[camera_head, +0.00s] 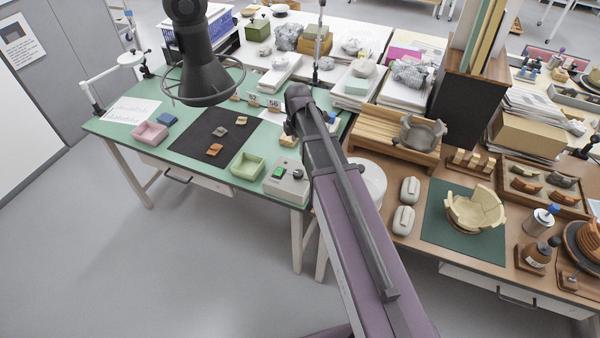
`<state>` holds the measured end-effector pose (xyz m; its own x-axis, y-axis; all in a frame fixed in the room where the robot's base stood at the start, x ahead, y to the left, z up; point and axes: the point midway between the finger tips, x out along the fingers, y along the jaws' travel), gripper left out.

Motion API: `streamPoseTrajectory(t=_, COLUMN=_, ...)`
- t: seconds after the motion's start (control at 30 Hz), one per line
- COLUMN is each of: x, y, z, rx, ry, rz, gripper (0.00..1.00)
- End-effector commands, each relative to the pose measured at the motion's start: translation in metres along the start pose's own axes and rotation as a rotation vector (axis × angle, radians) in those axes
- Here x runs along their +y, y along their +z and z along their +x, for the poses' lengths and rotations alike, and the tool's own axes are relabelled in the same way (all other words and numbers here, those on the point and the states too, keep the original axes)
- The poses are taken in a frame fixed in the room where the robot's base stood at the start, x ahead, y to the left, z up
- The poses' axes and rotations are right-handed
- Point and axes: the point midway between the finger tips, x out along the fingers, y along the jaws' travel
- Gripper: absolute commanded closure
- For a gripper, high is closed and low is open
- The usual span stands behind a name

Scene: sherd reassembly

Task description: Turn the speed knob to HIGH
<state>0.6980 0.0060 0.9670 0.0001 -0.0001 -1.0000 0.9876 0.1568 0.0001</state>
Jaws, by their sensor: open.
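A small grey control box (287,188) sits at the front right corner of the green table. Its top has a green switch (279,171) and what looks like a small dark knob (298,174). The knob is too small to read its setting, and no HIGH label can be made out. My purple arm passes just right of the box, and its dark elbow is above and beyond it. My gripper cannot be made out in this view; the arm hides what lies behind it.
The green table (130,133) also holds a black mat (187,146) with sherds, a pink tray (150,133) and a green tray (247,165) close left of the box. A dark hood (204,82) hangs over its back. A white round object (372,178) lies right of my arm.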

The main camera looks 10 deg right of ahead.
Motion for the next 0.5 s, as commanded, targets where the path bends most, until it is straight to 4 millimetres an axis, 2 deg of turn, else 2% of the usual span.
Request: streamPoseTrajectory(t=0.5, x=0.000, y=-0.001, z=0.039, rx=0.000, ry=0.000, rz=0.000, gripper=0.15)
